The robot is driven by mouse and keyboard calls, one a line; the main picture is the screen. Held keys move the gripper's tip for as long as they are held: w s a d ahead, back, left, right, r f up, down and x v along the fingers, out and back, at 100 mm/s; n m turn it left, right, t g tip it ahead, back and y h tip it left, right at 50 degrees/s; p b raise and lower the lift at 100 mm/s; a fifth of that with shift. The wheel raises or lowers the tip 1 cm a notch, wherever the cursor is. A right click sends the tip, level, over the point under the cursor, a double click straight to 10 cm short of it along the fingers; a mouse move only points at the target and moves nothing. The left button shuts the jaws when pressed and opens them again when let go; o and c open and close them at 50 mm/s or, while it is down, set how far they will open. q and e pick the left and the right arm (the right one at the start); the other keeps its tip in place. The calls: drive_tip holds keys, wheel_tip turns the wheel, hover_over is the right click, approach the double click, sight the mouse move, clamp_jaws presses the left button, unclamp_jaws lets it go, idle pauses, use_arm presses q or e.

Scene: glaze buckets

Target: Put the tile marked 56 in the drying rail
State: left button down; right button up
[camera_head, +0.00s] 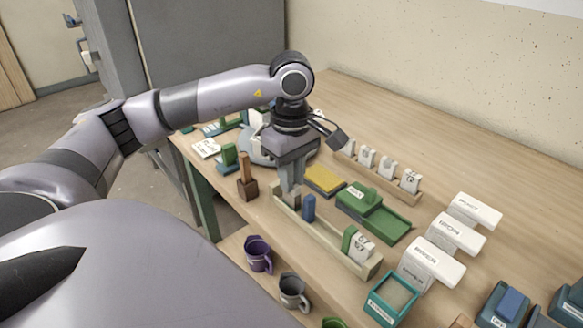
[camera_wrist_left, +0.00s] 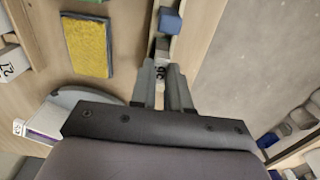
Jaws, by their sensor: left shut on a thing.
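My left gripper (camera_head: 291,192) points down over the left end of the near wooden rail (camera_head: 327,240). It is shut on a white tile marked 56 (camera_wrist_left: 160,74), which shows between the fingertips in the left wrist view; the fingers mostly hide it in the head view. The tile is in line with the rail, but I cannot tell whether it rests on the rail's floor. A blue tile (camera_head: 309,208) stands in the same rail just right of the fingers. A green tile (camera_head: 348,239) and a white numbered tile (camera_head: 362,245) stand near its right end. My right gripper is not in view.
A back rail (camera_head: 403,193) holds several white numbered tiles. A yellow pad (camera_head: 325,180) and a green box (camera_head: 360,198) lie between the rails. White blocks (camera_head: 455,235) stand at right. Purple (camera_head: 258,254) and grey (camera_head: 292,290) mugs stand in front. The table's far right is clear.

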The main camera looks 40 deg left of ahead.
use_arm(q)
drive_tip(key=shift+f, duration=0.25)
drive_tip(key=c, duration=1)
unclamp_jaws()
drive_tip(key=shift+r, duration=0.15)
wheel_tip(320, 180, up, 7)
drive_tip(key=p, duration=0.5)
